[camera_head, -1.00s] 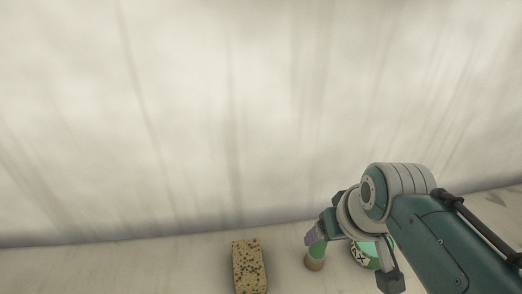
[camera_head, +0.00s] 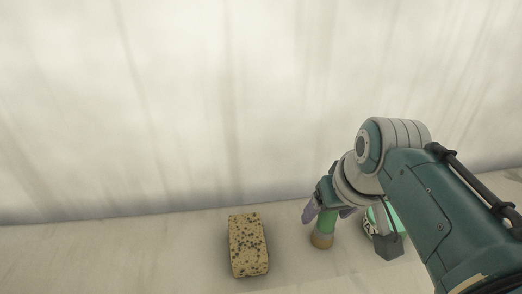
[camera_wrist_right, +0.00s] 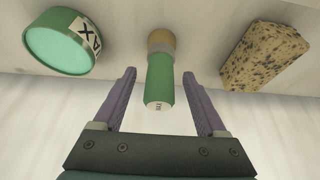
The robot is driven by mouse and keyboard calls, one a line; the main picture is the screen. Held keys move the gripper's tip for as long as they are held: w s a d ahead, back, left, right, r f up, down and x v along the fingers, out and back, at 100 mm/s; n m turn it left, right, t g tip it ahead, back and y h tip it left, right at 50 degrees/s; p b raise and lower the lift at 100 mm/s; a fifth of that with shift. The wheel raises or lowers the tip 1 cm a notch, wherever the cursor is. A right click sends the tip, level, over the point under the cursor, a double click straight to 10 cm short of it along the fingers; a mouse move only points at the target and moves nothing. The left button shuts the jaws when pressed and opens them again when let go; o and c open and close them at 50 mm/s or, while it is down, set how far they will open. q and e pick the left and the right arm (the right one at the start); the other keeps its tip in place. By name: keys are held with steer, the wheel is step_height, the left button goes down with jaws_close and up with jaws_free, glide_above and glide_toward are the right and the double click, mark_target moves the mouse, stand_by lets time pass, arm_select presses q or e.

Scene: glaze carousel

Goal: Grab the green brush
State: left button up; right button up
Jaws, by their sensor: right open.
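The green brush (camera_head: 326,222) stands on the pale surface in the head view, with a green handle and a tan lower end. In the right wrist view the brush (camera_wrist_right: 160,78) lies in line with the gap between the fingers. My right gripper (camera_wrist_right: 158,80) is open, one purple finger to each side of the green handle, with a gap visible on both sides. In the head view my right gripper (camera_head: 328,212) is at the brush's upper part and partly covers it. My left gripper is not in view.
A speckled yellow sponge (camera_head: 248,246) sits left of the brush in the head view. A round green-topped jar with a black-and-white label (camera_wrist_right: 60,42) is on the brush's other side, partly hidden by my arm in the head view. A pale wall rises behind.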

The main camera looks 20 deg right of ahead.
steer(key=shift+c, duration=0.3)
jaws_close()
steer(key=shift+r, duration=0.15)
stand_by(0.3)
